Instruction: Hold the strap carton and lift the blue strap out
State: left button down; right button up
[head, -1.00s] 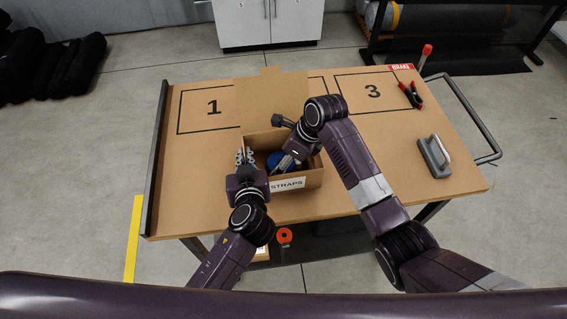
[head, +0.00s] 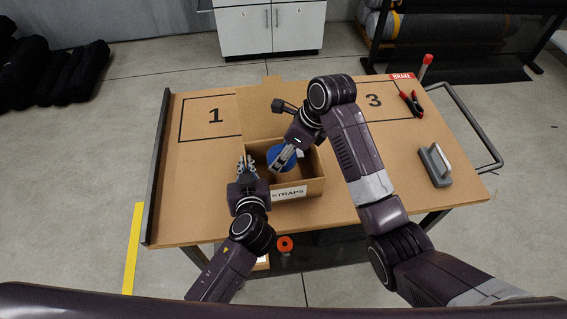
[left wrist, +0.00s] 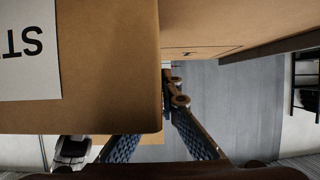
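The strap carton (head: 314,187) is an open cardboard box labelled STRAPS on its front, standing on the table with its back flap up. It also fills the upper left of the left wrist view (left wrist: 110,65), its label upside down. My left gripper (head: 246,164) is shut on the carton's left wall, one finger hidden behind the front wall in the left wrist view. The blue strap (head: 274,153) is a round roll at the carton's opening. My right gripper (head: 284,157) is shut on it, its fingers crossing the roll. How far the roll stands above the carton floor is hard to tell.
The wooden table (head: 190,200) has marked areas 1 and 3. A grey block with a handle (head: 435,165) and red-handled pliers (head: 411,103) lie at the right. An orange roll (head: 285,243) sits below the front edge. The table's left part is clear.

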jog(key=shift+r, duration=1.3)
pick_arm(q)
jog(key=c, duration=2.1)
grip_release()
jog(key=shift+s, duration=0.1)
jog(key=v, duration=1.1)
jog(key=shift+s+d+r, duration=0.15)
jog(key=shift+s+r, duration=0.05)
jog(key=shift+s, duration=0.15)
jog(key=shift+s, duration=0.1)
